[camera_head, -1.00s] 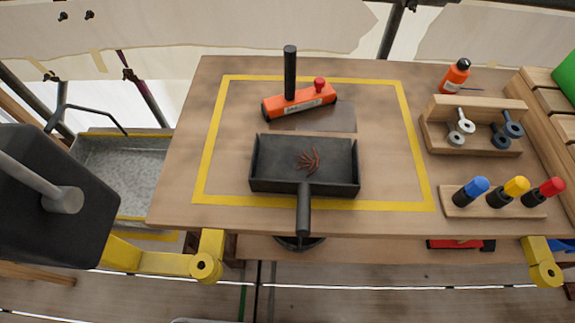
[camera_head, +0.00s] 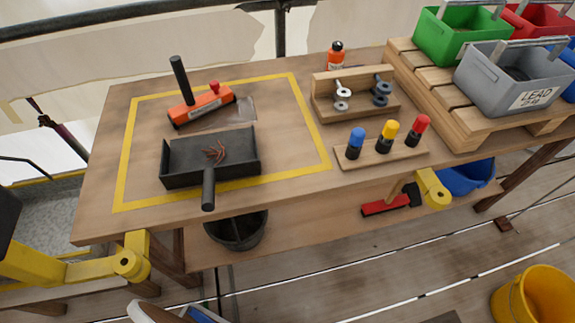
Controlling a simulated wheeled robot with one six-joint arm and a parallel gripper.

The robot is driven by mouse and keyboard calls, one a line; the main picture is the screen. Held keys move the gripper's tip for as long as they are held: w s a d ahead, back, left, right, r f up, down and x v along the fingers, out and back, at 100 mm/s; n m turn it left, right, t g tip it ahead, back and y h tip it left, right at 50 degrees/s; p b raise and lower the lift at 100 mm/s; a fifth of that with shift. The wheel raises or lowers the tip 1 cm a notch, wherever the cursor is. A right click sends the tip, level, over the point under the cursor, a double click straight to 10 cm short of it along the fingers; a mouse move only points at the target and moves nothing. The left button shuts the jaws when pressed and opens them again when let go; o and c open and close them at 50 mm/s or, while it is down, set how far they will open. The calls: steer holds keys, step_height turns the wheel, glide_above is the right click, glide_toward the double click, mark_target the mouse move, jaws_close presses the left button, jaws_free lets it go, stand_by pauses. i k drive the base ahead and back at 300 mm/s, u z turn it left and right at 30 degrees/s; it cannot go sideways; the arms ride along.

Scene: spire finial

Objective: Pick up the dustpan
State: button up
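The dustpan (camera_head: 185,172) is a black open pan with a dark handle (camera_head: 209,188) pointing toward the table's front edge. It sits on the wooden table inside a yellow taped rectangle, with a small heap of reddish-brown scraps (camera_head: 215,152) in it. My gripper is not in view, so its state and its place relative to the dustpan do not show.
Behind the dustpan lies an orange tool (camera_head: 201,106) with a black handle. To the right stand a wooden rack (camera_head: 345,107), a holder with blue, yellow and red-capped items (camera_head: 356,158), and a pallet with green (camera_head: 450,35) and grey bins (camera_head: 510,80). A dark bucket (camera_head: 237,232) is below.

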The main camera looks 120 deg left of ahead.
mark_target(205, 160)
steer(key=z, duration=0.25)
steer(key=i, duration=0.7)
steer(key=u, duration=4.5)
steer(key=i, duration=0.5)
steer(key=k, duration=0.85)
steer(key=z, duration=0.3)
steer(key=i, duration=0.5)
steer(key=u, duration=1.05)
